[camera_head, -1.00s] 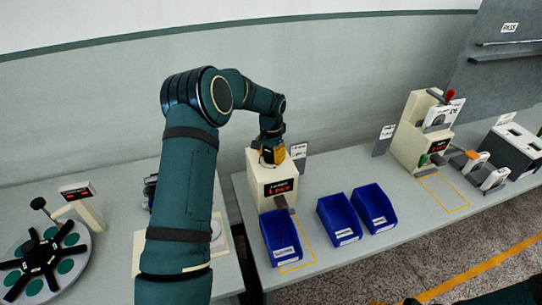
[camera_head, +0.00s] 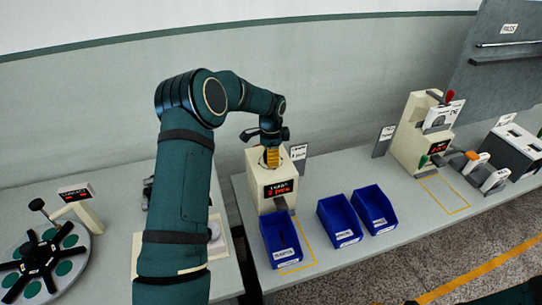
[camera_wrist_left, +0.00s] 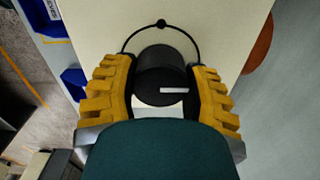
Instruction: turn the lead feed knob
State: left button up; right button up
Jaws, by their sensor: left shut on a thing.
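The lead feed knob (camera_wrist_left: 160,68) is a round black knob with a white mark, seen in the left wrist view inside a thin black arc on a beige surface. The white mark lies crosswise, right of the knob's middle. My left gripper (camera_wrist_left: 162,78), with yellow ribbed fingers, is shut on the knob, one finger on each side. In the head view my left gripper (camera_head: 272,157) points down on top of the beige feeder box (camera_head: 258,170). There the knob is hidden by the fingers. The box's front has a display (camera_head: 278,188) with red text. My right gripper is not in view.
A blue bin (camera_head: 272,250) stands before the feeder with a dark strip inside. Two more blue bins (camera_head: 338,237) (camera_head: 374,222) stand to its right. Another beige machine (camera_head: 408,145) is further right. A dark rotary wheel (camera_head: 40,256) is at the left.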

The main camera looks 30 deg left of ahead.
pick_arm(q)
jog(key=shift+r, duration=0.1)
dwell(0.4)
jog(key=o, duration=1.2)
notch_tip(320, 180, up, 12)
